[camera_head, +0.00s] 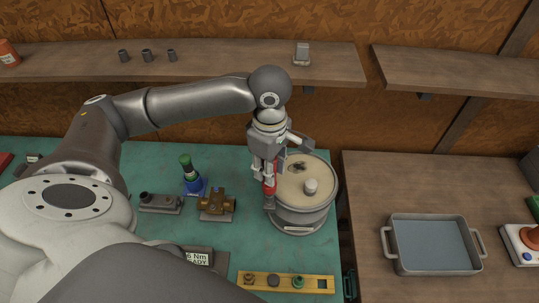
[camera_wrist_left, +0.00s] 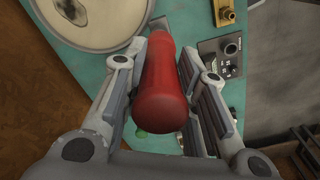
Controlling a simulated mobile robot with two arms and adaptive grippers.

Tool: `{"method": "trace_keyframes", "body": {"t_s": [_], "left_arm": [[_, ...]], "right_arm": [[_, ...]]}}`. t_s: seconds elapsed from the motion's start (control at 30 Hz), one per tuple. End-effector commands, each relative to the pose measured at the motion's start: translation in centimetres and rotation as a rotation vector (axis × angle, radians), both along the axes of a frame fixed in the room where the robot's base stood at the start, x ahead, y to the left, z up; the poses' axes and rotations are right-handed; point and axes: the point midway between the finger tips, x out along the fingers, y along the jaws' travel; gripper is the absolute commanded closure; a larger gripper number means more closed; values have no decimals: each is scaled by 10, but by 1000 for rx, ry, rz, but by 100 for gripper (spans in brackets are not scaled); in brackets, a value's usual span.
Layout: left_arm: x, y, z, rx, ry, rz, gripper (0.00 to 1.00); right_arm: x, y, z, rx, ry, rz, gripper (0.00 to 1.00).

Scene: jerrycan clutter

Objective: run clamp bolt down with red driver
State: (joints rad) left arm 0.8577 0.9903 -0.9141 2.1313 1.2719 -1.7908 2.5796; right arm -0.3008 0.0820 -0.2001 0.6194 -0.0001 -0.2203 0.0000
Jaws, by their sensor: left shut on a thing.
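The red driver (camera_head: 269,187) is held by my left gripper (camera_head: 268,175) at the left side of the round drum (camera_head: 300,218). In the left wrist view the red handle of the driver (camera_wrist_left: 161,85) lies between the two fingers of my left gripper (camera_wrist_left: 175,75), which is shut on it. The driver stands roughly upright in the head view. Its tip is hidden in the wrist view. A small grey piece (camera_head: 268,204) shows below it against the drum; I cannot tell whether it is the clamp bolt. My right gripper is not in view.
A blue-and-green bottle (camera_head: 188,170), a brass fitting (camera_head: 217,204) and a grey block (camera_head: 160,203) stand left of the drum. A yellow rack (camera_head: 258,283) lies in front. A grey tray (camera_head: 388,243) is on the right bench, across a gap. Shelves run behind.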

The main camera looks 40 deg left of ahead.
Motion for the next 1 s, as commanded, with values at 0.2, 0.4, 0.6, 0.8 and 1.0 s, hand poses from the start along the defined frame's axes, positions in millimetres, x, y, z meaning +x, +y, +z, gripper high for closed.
{"method": "trace_keyframes", "body": {"t_s": [0.2, 0.4, 0.6, 0.8, 1.0], "left_arm": [[0, 0, 0, 0, -2, 0, 100], [0, 0, -2, 0, -2, 0, 100], [0, 0, -5, -1, -2, 0, 100], [0, 0, -8, -1, -1, 0, 100], [0, 0, -11, -1, -1, 0, 100]], "right_arm": [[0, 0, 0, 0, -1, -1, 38], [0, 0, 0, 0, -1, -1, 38], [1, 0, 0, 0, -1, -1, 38], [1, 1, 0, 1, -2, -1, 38], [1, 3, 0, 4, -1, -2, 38]]}}
